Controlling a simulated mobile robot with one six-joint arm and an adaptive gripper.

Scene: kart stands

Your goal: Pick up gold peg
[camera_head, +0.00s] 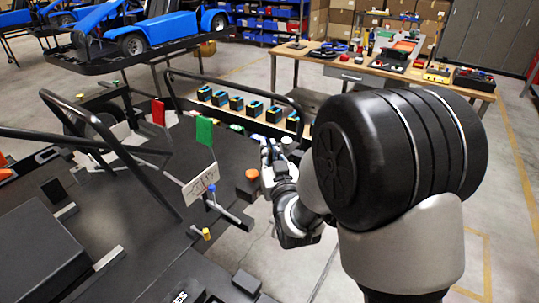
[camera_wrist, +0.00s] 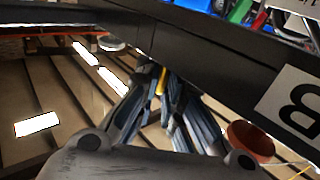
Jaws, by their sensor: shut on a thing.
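My gripper (camera_head: 268,150) is beside the right edge of the dark kart stand, near the black rail. In the wrist view my gripper's fingers (camera_wrist: 160,98) are closed together around a narrow yellow piece, which looks like the gold peg (camera_wrist: 161,80). Only a small strip of it shows between the fingertips. In the head view the held piece cannot be made out at the gripper. A yellow-capped fitting (camera_head: 207,234) also sits on the stand's front bars, and a blue-capped one (camera_head: 211,190) stands above it.
An orange-brown knob (camera_head: 252,173) is just left of the gripper; a reddish one shows close by in the wrist view (camera_wrist: 250,140). A green flag (camera_head: 204,132) and a marked white plate (camera_head: 201,184) stand further left. A wooden workbench (camera_head: 350,68) is behind.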

